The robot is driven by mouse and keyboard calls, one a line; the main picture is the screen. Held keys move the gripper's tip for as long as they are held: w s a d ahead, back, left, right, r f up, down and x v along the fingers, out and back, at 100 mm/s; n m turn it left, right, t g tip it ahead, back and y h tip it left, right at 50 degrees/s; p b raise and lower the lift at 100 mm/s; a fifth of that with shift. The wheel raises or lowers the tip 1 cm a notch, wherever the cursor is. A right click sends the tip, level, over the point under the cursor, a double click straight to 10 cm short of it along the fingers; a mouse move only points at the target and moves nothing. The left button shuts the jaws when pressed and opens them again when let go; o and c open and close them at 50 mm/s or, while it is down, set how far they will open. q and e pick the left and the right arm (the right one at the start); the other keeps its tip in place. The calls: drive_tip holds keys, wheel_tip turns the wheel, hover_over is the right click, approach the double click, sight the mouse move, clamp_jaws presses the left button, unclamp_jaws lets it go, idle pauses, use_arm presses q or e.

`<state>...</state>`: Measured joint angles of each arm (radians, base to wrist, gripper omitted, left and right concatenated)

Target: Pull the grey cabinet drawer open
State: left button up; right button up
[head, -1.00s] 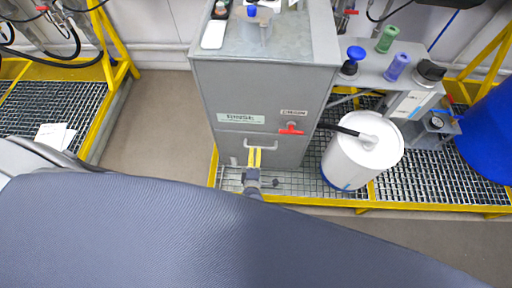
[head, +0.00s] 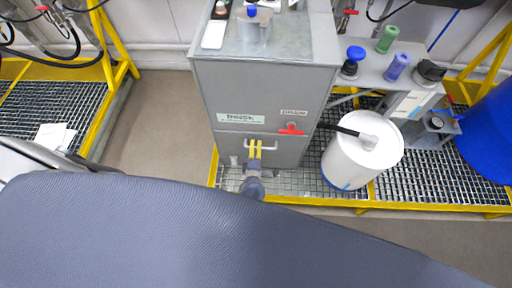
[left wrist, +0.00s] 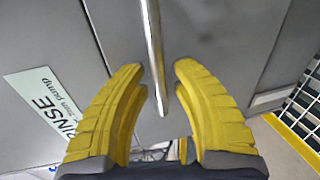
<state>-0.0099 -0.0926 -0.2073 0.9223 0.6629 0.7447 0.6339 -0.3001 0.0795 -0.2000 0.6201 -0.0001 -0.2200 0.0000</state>
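The grey cabinet (head: 262,92) stands in the middle of the head view with a RINSE label (head: 241,118) on its front. The drawer (head: 232,145) is below that label, its front looking flush with the cabinet. Its pale bar handle (head: 270,149) is partly hidden behind my left gripper (head: 255,147). In the left wrist view the metal handle bar (left wrist: 154,45) runs between the two yellow fingers of my left gripper (left wrist: 160,72). The fingers are apart, with visible gaps to the bar on both sides. My right gripper is not in view.
A white drum (head: 350,165) stands on the grating to the right. Bottles and other items stand on the cabinet top. Bare floor (head: 155,110) lies to the left.

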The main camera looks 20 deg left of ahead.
use_arm(q)
clamp_jaws()
drive_tip(key=shift+s, duration=0.1)
drive_tip(key=f+v, duration=0.2)
drive_tip(key=v, duration=0.6)
drive_tip(key=f+v, duration=0.1)
drive_tip(key=v, duration=0.8)
drive_tip(key=shift+s+f, duration=0.3)
drive_tip(key=shift+s, duration=0.25)
drive_tip(key=shift+o, duration=1.2)
unclamp_jaws()
drive_tip(key=shift+d, duration=0.1)
drive_tip(key=shift+s, duration=0.1)
